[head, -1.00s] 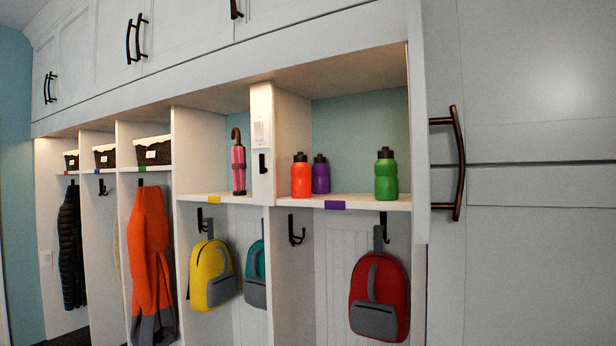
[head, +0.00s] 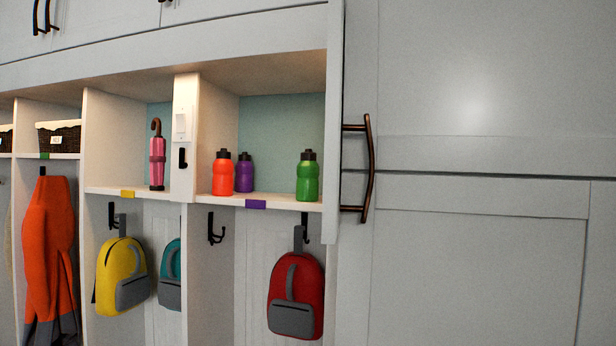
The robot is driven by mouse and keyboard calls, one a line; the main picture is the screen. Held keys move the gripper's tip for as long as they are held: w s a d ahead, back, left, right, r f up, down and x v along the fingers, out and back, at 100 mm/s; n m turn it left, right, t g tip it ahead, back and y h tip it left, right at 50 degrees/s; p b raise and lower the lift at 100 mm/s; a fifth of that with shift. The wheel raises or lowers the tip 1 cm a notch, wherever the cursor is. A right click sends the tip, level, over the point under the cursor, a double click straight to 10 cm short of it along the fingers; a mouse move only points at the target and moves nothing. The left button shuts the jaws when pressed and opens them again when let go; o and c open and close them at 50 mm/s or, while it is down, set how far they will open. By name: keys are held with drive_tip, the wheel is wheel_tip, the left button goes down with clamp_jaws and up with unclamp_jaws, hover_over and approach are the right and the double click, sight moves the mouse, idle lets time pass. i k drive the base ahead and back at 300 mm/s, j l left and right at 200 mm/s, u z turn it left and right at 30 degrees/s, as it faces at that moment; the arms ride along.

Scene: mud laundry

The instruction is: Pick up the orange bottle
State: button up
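The orange bottle (head: 223,177) has a black cap and stands upright on the right cubby shelf (head: 285,202), near its left side. A purple bottle (head: 244,175) stands just behind it to the right and is partly hidden by it. A green bottle (head: 307,178) stands at the right end of the same shelf. My gripper does not show in the view.
A white divider post (head: 184,140) with a switch stands left of the orange bottle. A pink umbrella (head: 157,160) is in the cubby beyond it. Red (head: 296,290) and yellow (head: 121,275) backpacks hang below. A tall cabinet with a dark handle (head: 369,168) is at right.

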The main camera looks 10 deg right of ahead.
sight(222, 167)
drive_tip(key=i+j+z, duration=0.35)
drive_tip(key=i+j, duration=0.55)
drive_tip(key=i, duration=0.15)
